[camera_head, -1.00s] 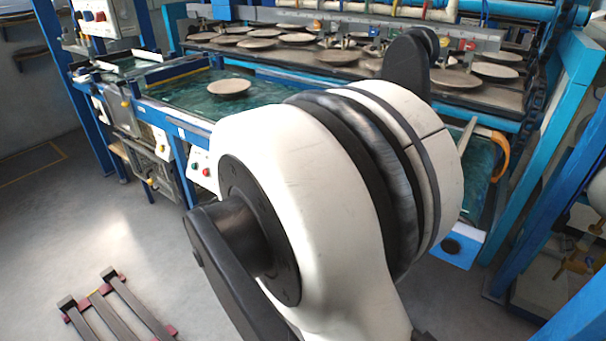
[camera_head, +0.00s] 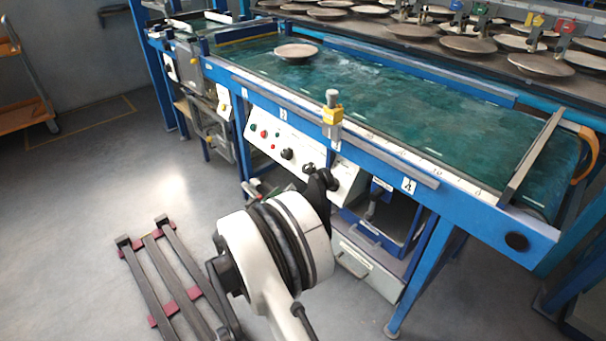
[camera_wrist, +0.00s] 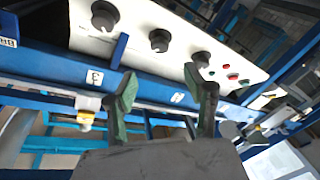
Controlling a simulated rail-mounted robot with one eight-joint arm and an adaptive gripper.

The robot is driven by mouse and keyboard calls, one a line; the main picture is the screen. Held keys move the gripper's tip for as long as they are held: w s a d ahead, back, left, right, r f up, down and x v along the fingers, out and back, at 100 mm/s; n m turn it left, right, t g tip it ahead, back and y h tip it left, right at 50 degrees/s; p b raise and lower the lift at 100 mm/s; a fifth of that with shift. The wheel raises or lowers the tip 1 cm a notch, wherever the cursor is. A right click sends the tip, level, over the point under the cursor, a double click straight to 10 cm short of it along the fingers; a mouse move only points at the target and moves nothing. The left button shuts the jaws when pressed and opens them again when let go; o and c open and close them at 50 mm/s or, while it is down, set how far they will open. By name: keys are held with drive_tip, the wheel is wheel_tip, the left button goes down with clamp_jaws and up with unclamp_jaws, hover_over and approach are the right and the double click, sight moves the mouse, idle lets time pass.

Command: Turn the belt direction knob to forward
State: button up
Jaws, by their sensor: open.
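A white control panel (camera_head: 268,141) sits on the front of the blue conveyor frame, with a black knob (camera_head: 287,154) visible in the head view. The wrist view shows three black knobs in a row on the panel: the upper-left knob (camera_wrist: 104,16), the middle knob (camera_wrist: 159,40) and the lower-right knob (camera_wrist: 199,60). I cannot read which is the belt direction knob or its setting. My gripper (camera_wrist: 161,76) is open and empty, its fingers pointing towards the panel and apart from the knobs. My arm covers part of the panel in the head view.
A green belt (camera_head: 420,110) runs above the panel, bearing one plate (camera_head: 296,51). A yellow-and-grey device (camera_head: 332,115) stands on the frame edge. Drawers (camera_head: 365,260) are below right. A dark rack (camera_head: 160,275) lies on the floor, with clear floor to its left.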

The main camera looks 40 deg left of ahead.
sight(306, 170)
drive_tip(key=w+b, duration=0.1)
drive_tip(key=w, duration=0.3)
drive_tip(key=w+b, duration=0.1)
drive_tip(key=w, duration=0.3)
drive_tip(key=w+a+b, duration=0.1)
drive_tip(key=w, duration=0.3)
drive_tip(key=c, duration=1.1)
drive_tip(key=shift+n, duration=0.4)
drive_tip(key=n+g+y, duration=0.1)
drive_tip(key=n, duration=0.1)
drive_tip(key=n+y, duration=0.1)
drive_tip(key=n, duration=0.1)
drive_tip(key=n+g+y+p, duration=0.1)
drive_tip(key=n, duration=0.1)
drive_tip(key=shift+d+r+g, duration=0.2)
drive_tip(key=shift+d+g, duration=0.1)
drive_tip(key=n+g, duration=0.1)
drive_tip(key=n, duration=0.2)
drive_tip(key=n+g+y+p, duration=0.1)
drive_tip(key=n+g, duration=0.1)
drive_tip(key=n, duration=0.2)
drive_tip(key=shift+w+r, duration=0.1)
drive_tip(key=shift+r, duration=0.05)
drive_tip(key=shift+g, duration=0.3)
